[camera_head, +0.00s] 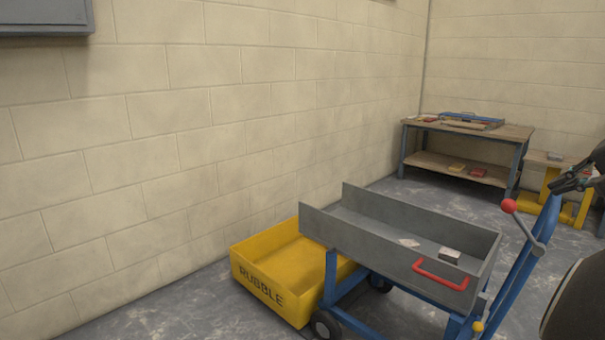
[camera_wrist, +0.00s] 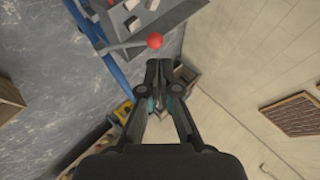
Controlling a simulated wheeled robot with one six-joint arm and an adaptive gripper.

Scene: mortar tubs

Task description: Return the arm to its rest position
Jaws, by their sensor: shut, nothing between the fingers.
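My gripper (camera_wrist: 159,72) points away from the wrist camera, with its fingertips together and nothing between them. In the head view my gripper (camera_head: 575,182) shows at the right edge, close to the blue upright handle of the cart. Part of my arm shows dark at the lower right of that view. In the wrist view the red ball knob (camera_wrist: 155,41) of the cart's lever appears just beyond the fingertips. I cannot tell how far it is from them.
A grey cart tray (camera_head: 345,232) with a red handle (camera_head: 440,275) holds small blocks. A yellow tub marked RUBBLE (camera_head: 262,290) stands beside it by the block wall. A workbench (camera_head: 500,132) stands in the far corner. Grey floor (camera_head: 180,315) lies open at the lower left.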

